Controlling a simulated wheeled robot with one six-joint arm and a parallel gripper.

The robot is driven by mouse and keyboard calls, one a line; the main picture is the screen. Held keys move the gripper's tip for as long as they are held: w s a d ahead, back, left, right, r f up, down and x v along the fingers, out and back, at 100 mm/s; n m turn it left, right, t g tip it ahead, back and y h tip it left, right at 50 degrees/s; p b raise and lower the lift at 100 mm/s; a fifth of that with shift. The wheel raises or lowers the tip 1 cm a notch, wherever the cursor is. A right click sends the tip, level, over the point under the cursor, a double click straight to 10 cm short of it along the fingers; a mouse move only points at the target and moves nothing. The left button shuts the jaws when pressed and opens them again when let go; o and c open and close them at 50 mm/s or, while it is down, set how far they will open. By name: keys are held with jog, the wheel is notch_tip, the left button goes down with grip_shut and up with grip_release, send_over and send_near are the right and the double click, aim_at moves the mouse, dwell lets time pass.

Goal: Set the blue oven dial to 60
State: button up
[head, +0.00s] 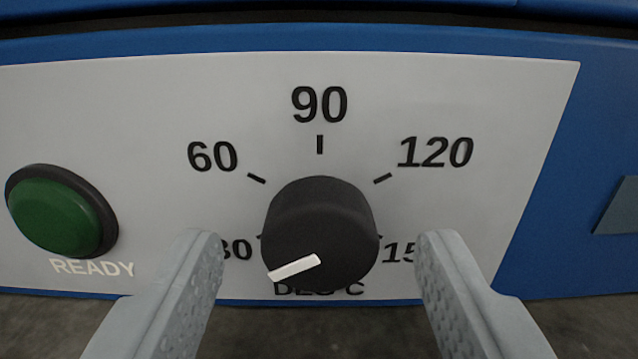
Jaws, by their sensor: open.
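The oven dial is a black round knob (322,225) with a white pointer line (294,267), on a light grey panel (480,100) of the blue oven. The pointer is aimed to the lower left, at or slightly below the 30 mark. The 60 label (213,156) and its tick are up and left of the knob. The 90 and 120 labels show above. The 30 and 150 labels are partly hidden by my fingers. My gripper (320,250) is open, with one finger on each side of the knob and a visible gap to it.
A green READY lamp or button (55,217) in a black ring is on the panel, left of my left finger. The blue housing (575,170) continues to the right, with a grey-blue piece at the edge. A dark surface (310,335) lies below the panel.

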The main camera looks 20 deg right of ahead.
jog(key=shift+x, duration=0.9)
jog(key=c, duration=1)
jog(key=shift+m, duration=0.4)
jog(key=m, duration=1)
jog(key=shift+m, duration=0.4)
